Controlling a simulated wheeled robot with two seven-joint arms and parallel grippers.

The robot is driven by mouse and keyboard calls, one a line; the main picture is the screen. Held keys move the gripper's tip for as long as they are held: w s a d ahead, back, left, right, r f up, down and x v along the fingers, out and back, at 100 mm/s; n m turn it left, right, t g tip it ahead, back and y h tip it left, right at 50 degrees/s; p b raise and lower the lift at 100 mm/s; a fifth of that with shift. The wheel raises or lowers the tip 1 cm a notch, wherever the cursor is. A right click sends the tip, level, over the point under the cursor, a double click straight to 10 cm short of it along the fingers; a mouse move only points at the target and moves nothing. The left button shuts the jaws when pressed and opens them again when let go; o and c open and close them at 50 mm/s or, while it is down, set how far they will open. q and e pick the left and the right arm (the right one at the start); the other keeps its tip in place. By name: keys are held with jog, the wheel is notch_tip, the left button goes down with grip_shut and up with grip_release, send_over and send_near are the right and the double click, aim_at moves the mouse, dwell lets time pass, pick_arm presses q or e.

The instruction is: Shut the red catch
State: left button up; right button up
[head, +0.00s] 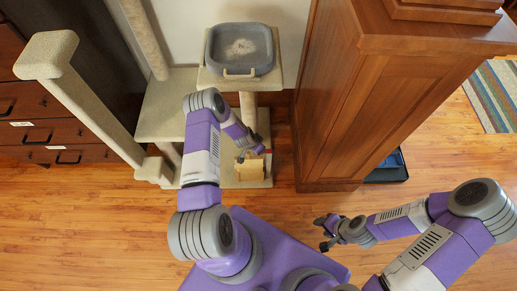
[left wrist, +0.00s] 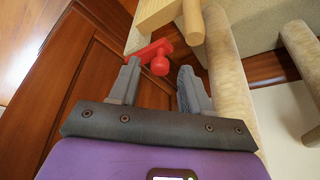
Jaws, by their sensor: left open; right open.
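The red catch (left wrist: 158,55) shows in the left wrist view as a bar with a round knob. It lies at the mouth of my open left gripper (left wrist: 160,72), with the knob between the two fingertips. I cannot tell whether a finger touches it. In the head view, only a small red bit of the catch (head: 267,151) shows beside my left gripper (head: 250,152), above a small light wooden box (head: 249,170). The wooden box also shows at the top of the left wrist view (left wrist: 160,14). My right gripper (head: 325,232) is open and empty over the floor.
The box stands on the low base of a carpeted cat tree (head: 160,110). A grey tray (head: 240,48) sits on its upper platform. A large wooden cabinet (head: 345,100) stands close on the right. Dark drawers (head: 40,115) are at left. The front floor is clear.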

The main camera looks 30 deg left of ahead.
pick_arm(q)
jog(key=shift+w+f, duration=0.1)
jog(key=shift+f, duration=0.25)
grip_shut()
jog(key=shift+d, duration=0.1)
jog(key=n, duration=0.1)
jog(key=s+d+n+y+p, duration=0.1)
jog(key=n, duration=0.1)
jog(key=shift+s+d+r, duration=0.1)
jog(key=shift+s+d+n+y, duration=0.15)
jog(key=shift+d+n+y, duration=0.2)
jog(key=shift+n, duration=0.5)
jog(key=shift+s+d+n+y, duration=0.1)
jog(key=shift+d+n+y, duration=0.2)
jog(key=shift+n, duration=0.5)
jog(key=shift+s+d+n+y, duration=0.15)
jog(key=shift+d+n+y, duration=0.15)
jog(key=shift+n, duration=0.55)
